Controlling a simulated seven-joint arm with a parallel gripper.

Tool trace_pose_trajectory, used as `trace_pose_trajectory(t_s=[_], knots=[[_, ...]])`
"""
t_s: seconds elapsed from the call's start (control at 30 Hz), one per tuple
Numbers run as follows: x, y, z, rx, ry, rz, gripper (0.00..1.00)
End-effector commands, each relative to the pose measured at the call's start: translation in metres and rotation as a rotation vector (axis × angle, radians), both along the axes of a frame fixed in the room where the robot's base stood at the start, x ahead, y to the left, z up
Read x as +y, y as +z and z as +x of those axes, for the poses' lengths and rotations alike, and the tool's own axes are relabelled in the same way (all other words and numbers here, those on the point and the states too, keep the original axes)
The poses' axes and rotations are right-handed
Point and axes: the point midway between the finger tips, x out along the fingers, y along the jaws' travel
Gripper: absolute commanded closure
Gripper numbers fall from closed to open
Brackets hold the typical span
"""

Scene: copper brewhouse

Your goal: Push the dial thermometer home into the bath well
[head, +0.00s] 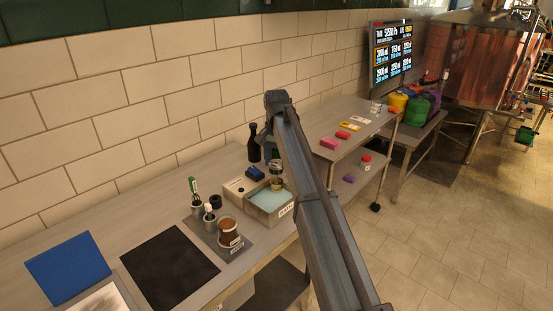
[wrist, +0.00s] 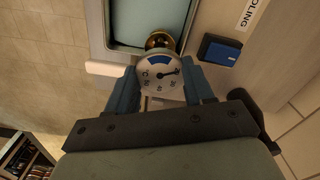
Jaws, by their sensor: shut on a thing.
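The dial thermometer (wrist: 160,74) has a round white face with a blue arc and a dark needle. In the wrist view it sits between the blue fingers of my gripper (wrist: 163,86), which is shut on it. Just beyond the dial is the brass bath well (wrist: 160,39), at the near edge of the bath (wrist: 112,28). The dial overlaps the well, and I cannot tell how deep the stem sits. In the head view my gripper (head: 275,162) is above the steel bath (head: 286,211) with pale blue-green liquid; the arm partly hides it.
A dark bottle (head: 254,143) stands behind, near the tiled wall. Left of the bath are a brown-filled beaker (head: 229,233) and holders with tools. A black mat (head: 170,268) lies further left.

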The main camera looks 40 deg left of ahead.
Motion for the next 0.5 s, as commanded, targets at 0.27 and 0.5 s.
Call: trace_pose_trajectory(t_s=[0.27,0.5], knots=[[-0.0002,-0.0049,-0.0001,0.000,0.000,0.000,0.84],[-0.0002,-0.0090,-0.0001,0.000,0.000,0.000,0.84]])
